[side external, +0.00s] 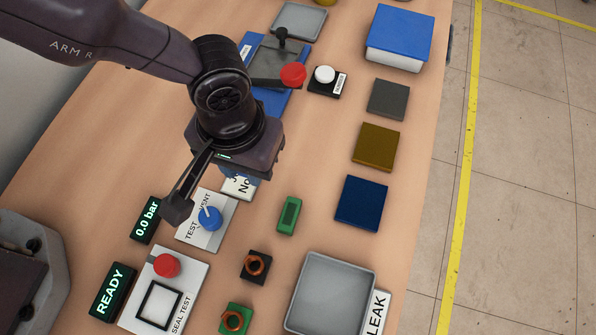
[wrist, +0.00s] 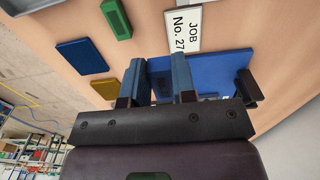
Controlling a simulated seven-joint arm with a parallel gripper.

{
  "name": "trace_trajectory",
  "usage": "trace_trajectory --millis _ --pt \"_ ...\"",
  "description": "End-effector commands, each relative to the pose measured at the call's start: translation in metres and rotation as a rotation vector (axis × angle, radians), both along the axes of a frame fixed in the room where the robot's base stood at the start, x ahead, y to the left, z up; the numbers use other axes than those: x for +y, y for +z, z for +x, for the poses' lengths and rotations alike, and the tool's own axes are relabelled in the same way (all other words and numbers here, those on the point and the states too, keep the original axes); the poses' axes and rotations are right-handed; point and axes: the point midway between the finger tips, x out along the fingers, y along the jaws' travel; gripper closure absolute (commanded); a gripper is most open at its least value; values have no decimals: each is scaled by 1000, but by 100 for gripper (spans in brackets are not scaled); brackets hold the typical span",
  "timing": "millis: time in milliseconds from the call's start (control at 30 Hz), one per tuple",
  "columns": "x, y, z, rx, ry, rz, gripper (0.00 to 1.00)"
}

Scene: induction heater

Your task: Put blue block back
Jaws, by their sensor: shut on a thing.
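My gripper (wrist: 159,68) shows in the wrist view with two blue-grey fingers standing apart. A blue block (wrist: 161,84) appears to be held between them, though its outline is hard to separate from the blue plate behind. In the side external view my gripper (side external: 224,174) hangs over the middle of the table, above the job card (side external: 240,187), and its fingers are mostly hidden. A flat dark blue square (side external: 361,203) lies on the right side of the table, apart from my gripper; the wrist view also shows it (wrist: 82,55).
Olive (side external: 376,147) and grey (side external: 388,99) squares line the right side, below a blue-topped box (side external: 398,38). A green block (side external: 290,214), a grey tray (side external: 331,295) and a seal-test panel (side external: 183,295) stand nearer. A red-knobbed lever (side external: 293,75) rises beside the blue plate (side external: 273,98).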

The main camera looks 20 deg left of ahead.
Motion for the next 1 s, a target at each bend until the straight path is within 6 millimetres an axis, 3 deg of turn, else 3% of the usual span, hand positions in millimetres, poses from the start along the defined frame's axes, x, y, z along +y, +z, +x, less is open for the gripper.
trace_trajectory --millis 100,300,400,633,800,1000 --pt "-21 -14 18 0 0 0 100" --pt "-43 -52 36 1 0 1 100" --pt "-49 -60 41 0 -1 0 100" --pt "-56 -72 47 0 -1 0 100" --pt "-55 -96 46 1 -1 1 100" --pt "-55 -99 47 0 -1 -1 100"
